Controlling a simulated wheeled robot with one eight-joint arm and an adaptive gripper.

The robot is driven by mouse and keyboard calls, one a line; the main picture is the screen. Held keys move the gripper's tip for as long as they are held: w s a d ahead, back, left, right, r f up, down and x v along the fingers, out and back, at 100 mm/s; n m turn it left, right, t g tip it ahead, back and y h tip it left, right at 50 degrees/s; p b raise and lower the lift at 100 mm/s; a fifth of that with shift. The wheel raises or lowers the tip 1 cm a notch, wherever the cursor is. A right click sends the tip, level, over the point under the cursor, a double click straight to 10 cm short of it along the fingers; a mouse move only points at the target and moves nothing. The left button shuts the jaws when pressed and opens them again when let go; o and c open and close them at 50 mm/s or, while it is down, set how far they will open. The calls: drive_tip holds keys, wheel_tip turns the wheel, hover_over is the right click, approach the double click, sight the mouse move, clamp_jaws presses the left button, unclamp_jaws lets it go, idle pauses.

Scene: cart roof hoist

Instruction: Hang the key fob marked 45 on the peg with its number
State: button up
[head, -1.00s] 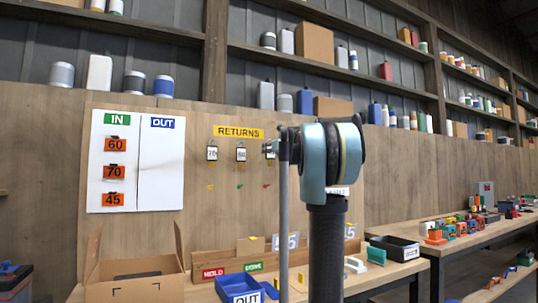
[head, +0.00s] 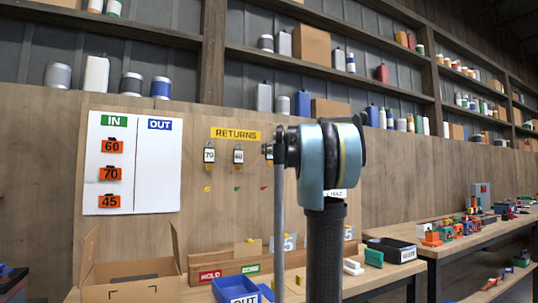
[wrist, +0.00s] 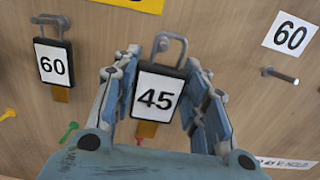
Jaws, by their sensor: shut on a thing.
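The black-framed fob marked 45 (wrist: 158,97) is in the middle of the wrist view, its grey loop at the top beside a small hook on the wooden board. I cannot tell whether the loop still rests on that hook. My gripper (wrist: 160,105) is shut on this fob, with a finger at each side. A fob marked 60 (wrist: 54,66) hangs to its left. A bare metal peg (wrist: 280,75) sticks out at right, under a label 60 (wrist: 290,32). No peg labelled 45 shows in the wrist view. In the head view my arm hides the gripper.
Under the yellow RETURNS sign (head: 236,133) hang fobs marked 70 (head: 209,155) and 60 (head: 238,155). An IN/OUT board (head: 158,185) with orange tags is at left. A cardboard box (head: 130,290), blue OUT tray (head: 240,290) and black tray (head: 392,249) stand on the bench.

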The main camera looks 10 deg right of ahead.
drive_tip(key=v, duration=0.4)
drive_tip(key=shift+s, duration=0.1)
idle(0.6)
